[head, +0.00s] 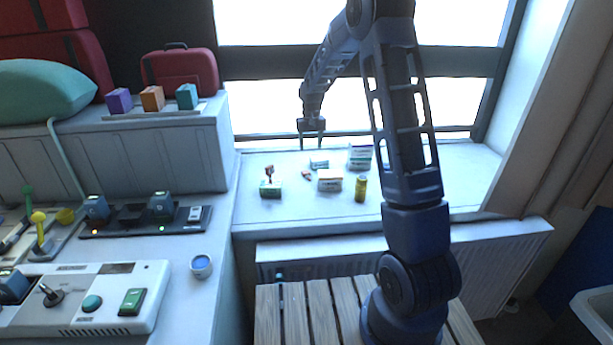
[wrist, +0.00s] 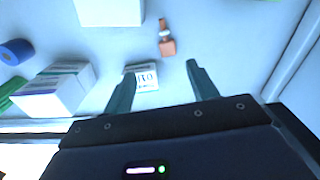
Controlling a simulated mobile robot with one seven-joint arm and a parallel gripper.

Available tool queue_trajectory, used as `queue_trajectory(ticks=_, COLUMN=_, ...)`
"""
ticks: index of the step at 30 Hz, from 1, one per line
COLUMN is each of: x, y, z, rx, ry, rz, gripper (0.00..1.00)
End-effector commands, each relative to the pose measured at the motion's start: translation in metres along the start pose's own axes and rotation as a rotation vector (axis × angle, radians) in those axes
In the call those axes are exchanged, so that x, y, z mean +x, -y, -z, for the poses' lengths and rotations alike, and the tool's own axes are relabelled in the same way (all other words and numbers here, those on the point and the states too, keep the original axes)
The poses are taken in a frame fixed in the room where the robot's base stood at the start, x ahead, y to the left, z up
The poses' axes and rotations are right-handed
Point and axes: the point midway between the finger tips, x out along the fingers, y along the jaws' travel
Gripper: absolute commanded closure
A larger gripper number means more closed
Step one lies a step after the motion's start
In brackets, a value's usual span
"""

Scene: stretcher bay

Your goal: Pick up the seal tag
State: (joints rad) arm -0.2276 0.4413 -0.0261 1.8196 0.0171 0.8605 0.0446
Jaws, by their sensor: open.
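The seal tag appears to be the small orange-red piece (head: 306,175) with a thin stem, lying on the white window ledge (head: 412,190). In the wrist view the tag (wrist: 167,46) lies beyond the fingertips, slightly right of centre, fully visible and apart from them. My gripper (head: 311,144) hangs over the back of the ledge near the window, fingers pointing down. In the wrist view my gripper (wrist: 160,70) is open, with nothing held. A small white lettered box (wrist: 146,80) shows between the fingers, nearer the left one.
A larger white box (head: 329,182) stands close right of the tag, with a yellow jar (head: 360,189) farther right. A stack of packs (head: 360,156) stands behind them. A green block (head: 270,189) with a brown-red stamp-like piece is left. The ledge's right part is clear.

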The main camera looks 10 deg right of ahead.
Motion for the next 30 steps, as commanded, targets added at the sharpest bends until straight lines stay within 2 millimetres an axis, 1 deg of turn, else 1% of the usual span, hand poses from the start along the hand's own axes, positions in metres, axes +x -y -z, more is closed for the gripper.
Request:
queue_trajectory(ticks=1, x=0.01, y=0.003, z=0.005, rx=-0.003, ry=0.008, rz=-0.001, gripper=0.42)
queue_trajectory(ticks=3, x=0.02, y=0.006, z=0.011, rx=-0.006, ry=0.014, rz=-0.002, gripper=0.42)
queue_trajectory(ticks=8, x=0.032, y=0.009, z=0.017, rx=-0.008, ry=0.021, rz=-0.003, gripper=0.42)
queue_trajectory(ticks=13, x=0.045, y=0.009, z=0.017, rx=-0.008, ry=0.022, rz=-0.003, gripper=0.42)
queue_trajectory(ticks=21, x=0.082, y=0.009, z=0.016, rx=-0.008, ry=0.022, rz=-0.003, gripper=0.42)
queue_trajectory(ticks=26, x=0.09, y=0.01, z=0.016, rx=-0.008, ry=0.021, rz=-0.003, gripper=0.42)
queue_trajectory(ticks=30, x=0.102, y=0.011, z=0.014, rx=-0.009, ry=0.022, rz=-0.003, gripper=0.42)
